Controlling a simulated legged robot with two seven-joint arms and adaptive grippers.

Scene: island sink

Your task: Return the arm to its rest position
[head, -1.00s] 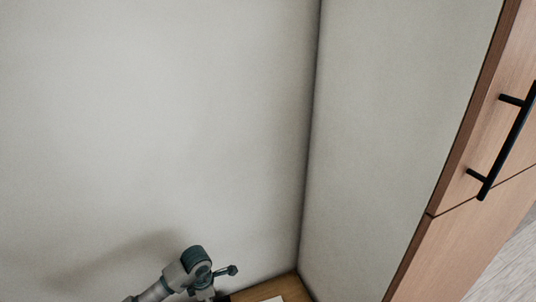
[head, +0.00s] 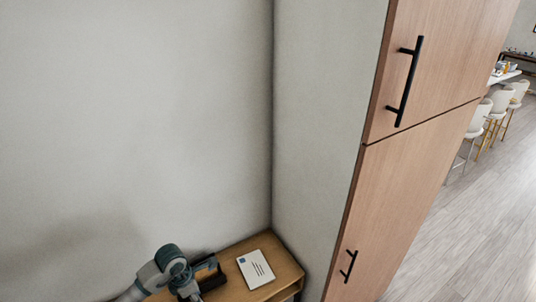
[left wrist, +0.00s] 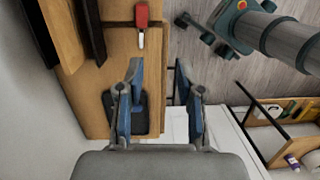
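In the head view, my left arm comes in low at the left edge of the wooden surface (head: 232,283); its fingers cannot be made out clearly there. In the left wrist view, my left gripper (left wrist: 160,85) is open, its two blue-padded fingers apart with nothing between them. Behind the fingers lie the wooden surface (left wrist: 95,85) and a dark flat item (left wrist: 150,118). Another grey and teal limb with dark end pieces shows at upper right in the left wrist view; I cannot tell whether those are my right gripper's fingers.
A white card (head: 256,269) lies on the wooden surface. A tall wood cabinet (head: 440,60) with black handles stands to the right of the corner. Beyond it are stools (head: 478,118) and open floor. A red item (left wrist: 141,15) and a shelf with items (left wrist: 290,125) show in the wrist view.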

